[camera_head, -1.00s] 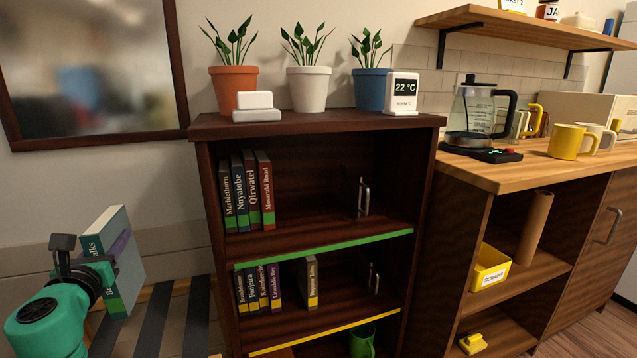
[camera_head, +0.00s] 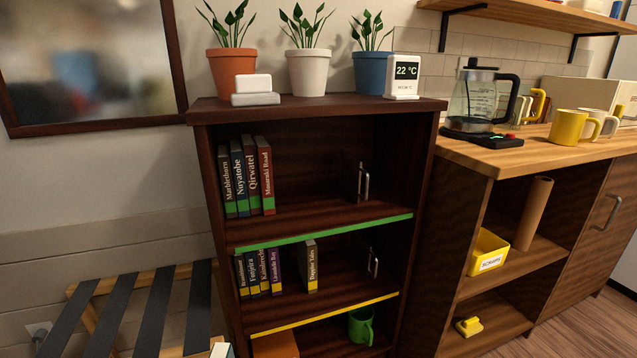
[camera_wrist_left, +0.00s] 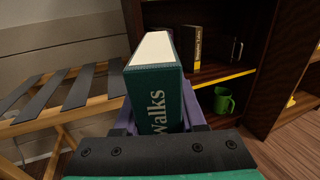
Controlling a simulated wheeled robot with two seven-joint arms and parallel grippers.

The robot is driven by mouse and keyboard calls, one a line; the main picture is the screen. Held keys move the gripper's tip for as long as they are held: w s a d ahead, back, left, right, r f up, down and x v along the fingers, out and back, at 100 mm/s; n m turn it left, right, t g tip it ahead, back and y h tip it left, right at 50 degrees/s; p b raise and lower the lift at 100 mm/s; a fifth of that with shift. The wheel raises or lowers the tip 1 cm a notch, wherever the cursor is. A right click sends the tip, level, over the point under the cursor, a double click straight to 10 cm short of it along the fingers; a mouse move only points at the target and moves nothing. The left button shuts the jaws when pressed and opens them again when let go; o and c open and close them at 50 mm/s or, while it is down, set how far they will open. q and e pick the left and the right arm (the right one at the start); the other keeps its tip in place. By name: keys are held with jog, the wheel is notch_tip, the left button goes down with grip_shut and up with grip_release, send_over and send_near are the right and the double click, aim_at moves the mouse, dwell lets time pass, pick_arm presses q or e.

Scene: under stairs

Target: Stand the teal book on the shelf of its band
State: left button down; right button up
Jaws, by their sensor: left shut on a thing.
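The teal book (camera_wrist_left: 158,100), with "Walks" on its spine and pale page edges, stands between the fingers of my left gripper (camera_wrist_left: 156,116) in the left wrist view. The gripper is shut on it. Only a small tip of the book (camera_head: 221,350) shows at the bottom edge of the head view, in front of the bookcase; its band is hidden now. The green-edged shelf (camera_head: 325,232) holds several books with green bands at its left, with free room to their right. The yellow-edged shelf (camera_head: 325,313) below holds several yellow-banded books. My right gripper is out of view.
A grey bookend-like handle (camera_head: 363,182) stands at the green shelf's right. Plants, a white clock (camera_head: 404,76) and a white block stand on the bookcase top. A green mug (camera_head: 361,325) sits low inside. A slatted rack (camera_head: 130,310) stands at the left.

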pick_arm(q)
notch_tip(320, 180, up, 6)
jog(key=p, duration=0.8)
jog(key=shift+w+a+r, duration=0.1)
jog(key=shift+a+r, duration=0.05)
jog(key=shift+r, duration=0.05)
notch_tip(320, 180, up, 7)
jog(key=p, duration=0.9)
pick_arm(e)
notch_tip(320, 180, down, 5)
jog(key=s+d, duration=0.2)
pick_arm(q)
notch_tip(320, 180, up, 8)
jog(key=p, duration=1.2)
jog(key=shift+r, duration=0.15)
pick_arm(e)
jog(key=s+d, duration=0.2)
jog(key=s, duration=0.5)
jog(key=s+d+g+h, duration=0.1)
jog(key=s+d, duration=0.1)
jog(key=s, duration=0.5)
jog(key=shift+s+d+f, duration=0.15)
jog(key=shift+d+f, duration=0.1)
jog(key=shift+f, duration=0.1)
